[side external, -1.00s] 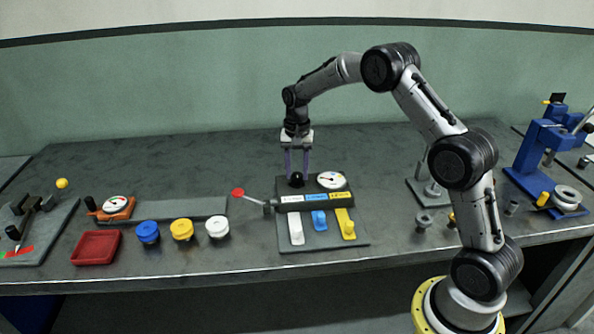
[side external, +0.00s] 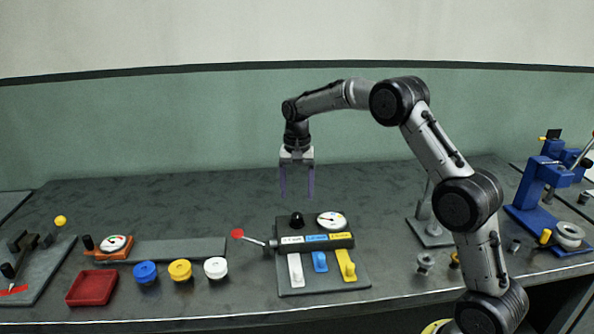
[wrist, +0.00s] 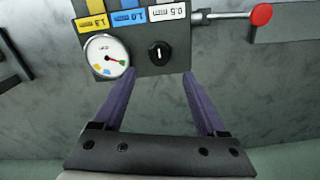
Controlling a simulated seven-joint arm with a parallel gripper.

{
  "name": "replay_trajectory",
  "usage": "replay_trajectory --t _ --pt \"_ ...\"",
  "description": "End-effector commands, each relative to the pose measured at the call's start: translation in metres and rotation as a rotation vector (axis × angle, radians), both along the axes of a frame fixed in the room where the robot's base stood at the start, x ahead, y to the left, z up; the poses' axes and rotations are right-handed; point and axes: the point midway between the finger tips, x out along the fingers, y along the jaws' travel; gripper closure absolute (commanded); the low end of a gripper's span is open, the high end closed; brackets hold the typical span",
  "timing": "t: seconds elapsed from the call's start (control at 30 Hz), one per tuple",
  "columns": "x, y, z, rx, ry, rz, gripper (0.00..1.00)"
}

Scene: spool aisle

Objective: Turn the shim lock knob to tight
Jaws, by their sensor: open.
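The shim lock knob is a black round knob (side external: 297,220) at the back left of a dark shim block plate (side external: 325,284). In the wrist view the knob (wrist: 159,53) shows a white line pointing roughly up and down the picture. Beside it is a white dial gauge (side external: 331,220), which also shows in the wrist view (wrist: 106,56) with its needle toward a coloured band. My gripper (side external: 297,196) is open and empty, pointing down above and behind the knob. In the wrist view its purple fingers (wrist: 155,85) are apart, with the knob ahead between their lines, not touching.
White (side external: 296,270), blue (side external: 320,262) and yellow (side external: 346,266) tabs sit at the block's front. A red-ended lever (side external: 238,234) sticks out left. Blue, yellow and white knobs and a red tray (side external: 92,287) stand further left. A blue press (side external: 540,180) stands right.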

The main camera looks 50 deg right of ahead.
Motion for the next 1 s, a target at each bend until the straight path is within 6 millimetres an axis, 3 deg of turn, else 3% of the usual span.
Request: replay_trajectory --t 0.2,0.4,0.87,1.0 --pt "0.0 0.0 0.043 -0.001 -0.003 0.0 0.26" --pt "0.0 0.0 0.064 0.0 -0.001 -0.001 0.26" --pt "0.001 0.003 0.071 -0.001 -0.006 0.006 0.26" --pt "-0.002 0.017 0.112 -0.021 -0.079 0.03 0.26"
